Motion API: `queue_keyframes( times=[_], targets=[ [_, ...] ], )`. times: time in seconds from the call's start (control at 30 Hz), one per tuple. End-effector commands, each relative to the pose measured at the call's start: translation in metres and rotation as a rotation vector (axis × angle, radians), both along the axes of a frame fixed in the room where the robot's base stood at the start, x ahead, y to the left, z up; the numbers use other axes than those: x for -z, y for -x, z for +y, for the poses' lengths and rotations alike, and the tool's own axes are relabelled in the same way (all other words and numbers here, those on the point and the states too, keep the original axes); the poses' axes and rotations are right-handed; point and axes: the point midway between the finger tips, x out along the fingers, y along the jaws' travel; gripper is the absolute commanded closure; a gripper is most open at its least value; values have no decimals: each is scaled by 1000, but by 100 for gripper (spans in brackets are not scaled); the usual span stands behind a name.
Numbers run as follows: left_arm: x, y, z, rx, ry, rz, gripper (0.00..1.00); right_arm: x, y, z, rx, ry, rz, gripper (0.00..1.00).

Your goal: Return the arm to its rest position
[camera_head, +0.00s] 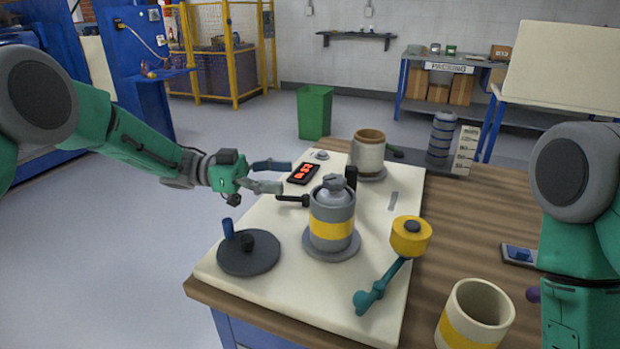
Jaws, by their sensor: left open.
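My left arm comes in from the left, and its gripper (268,176) is open and empty above the left edge of the white board. Its fingers point right, toward a black-and-red digital display (303,174). A grey canister with a yellow band (331,218) stands upright on a round grey base, to the right of and nearer than the gripper. A black handle (292,200) sticks out on the canister's left, just below the fingers in the picture. My right arm shows at the right edge. Its gripper is out of view.
The white board (260,290) lies on a wooden table (460,225). A cream cup (474,316) stands front right. Open floor lies left.

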Motion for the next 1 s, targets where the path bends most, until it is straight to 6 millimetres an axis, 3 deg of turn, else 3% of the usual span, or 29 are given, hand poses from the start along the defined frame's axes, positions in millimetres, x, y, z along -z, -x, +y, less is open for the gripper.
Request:
queue_keyframes(
  times=[0.2, 0.57, 1.0],
  targets=[
    [0, -2, 18, 1, -1, 0, 40, 1, 0, -2, 0, -2, 0, 60],
    [-1, -2, 20, 0, 0, 0, 40, 0, -3, -1, 0, -2, 2, 60],
    [-68, -2, 20, 0, 0, 0, 40, -67, -3, -1, 0, -2, 3, 60]
  ],
)
